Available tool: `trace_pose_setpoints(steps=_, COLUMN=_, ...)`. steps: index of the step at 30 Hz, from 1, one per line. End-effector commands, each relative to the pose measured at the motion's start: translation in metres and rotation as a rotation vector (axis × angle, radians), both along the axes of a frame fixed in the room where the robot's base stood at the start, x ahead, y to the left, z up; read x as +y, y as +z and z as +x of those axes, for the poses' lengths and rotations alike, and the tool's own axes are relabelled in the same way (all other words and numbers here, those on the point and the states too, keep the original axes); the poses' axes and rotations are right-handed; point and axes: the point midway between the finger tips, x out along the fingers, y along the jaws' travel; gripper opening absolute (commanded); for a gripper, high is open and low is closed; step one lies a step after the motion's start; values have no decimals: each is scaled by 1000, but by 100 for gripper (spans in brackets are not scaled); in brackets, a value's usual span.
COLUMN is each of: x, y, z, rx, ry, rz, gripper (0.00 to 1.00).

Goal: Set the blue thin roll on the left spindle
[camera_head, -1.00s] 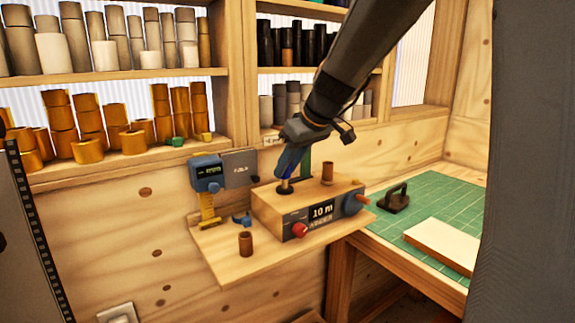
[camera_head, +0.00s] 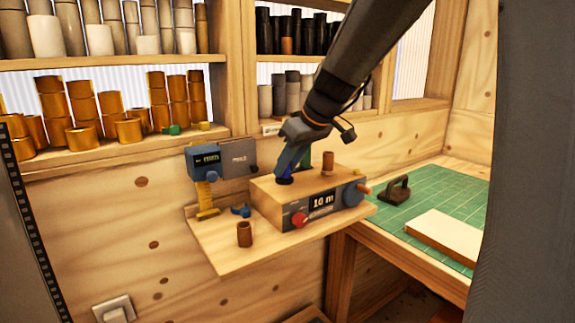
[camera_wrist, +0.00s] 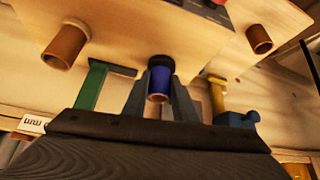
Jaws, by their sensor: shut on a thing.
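The blue thin roll (camera_wrist: 158,82), with a copper-coloured core at its near end, is between the two grey fingers of my gripper (camera_wrist: 160,97). My gripper is shut on it. Its far end is at a dark round base (camera_wrist: 160,62) on the wooden top of the winder box. In the head view my gripper (camera_head: 290,165) points down at the left spot of the winder box (camera_head: 262,196), and blue shows low between the fingers. The left spindle is hidden, so I cannot tell how far the roll sits around it.
A brown roll (camera_head: 328,163) stands upright on the box to the right of my gripper; another brown roll (camera_head: 245,234) stands on the small shelf. A blue gauge (camera_head: 204,161) is on the left. A green cutting mat (camera_head: 440,200) lies on the right bench.

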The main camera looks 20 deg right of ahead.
Motion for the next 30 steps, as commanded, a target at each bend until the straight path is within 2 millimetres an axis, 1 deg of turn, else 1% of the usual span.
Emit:
trace_pose_setpoints(steps=4, x=0, y=0, z=0, rx=0, ry=0, rz=0, gripper=4)
trace_pose_setpoints(steps=5, x=0, y=0, z=0, rx=0, ry=0, rz=0, gripper=30)
trace_pose_setpoints(steps=6, x=0, y=0, z=0, rx=0, ry=0, rz=0, gripper=37)
trace_pose_setpoints(steps=8, x=0, y=0, z=0, rx=0, ry=0, rz=0, gripper=47)
trace_pose_setpoints(steps=16, x=0, y=0, z=0, rx=0, ry=0, rz=0, gripper=47)
trace_pose_setpoints(steps=19, x=-2, y=5, z=-2, rx=-2, ry=-1, rz=1, gripper=47)
trace_pose_setpoints(steps=23, x=-6, y=19, z=-9, rx=-5, ry=-1, rz=-1, gripper=47)
trace_pose_setpoints(steps=30, x=-17, y=51, z=-28, rx=-4, ry=-1, rz=-1, gripper=47)
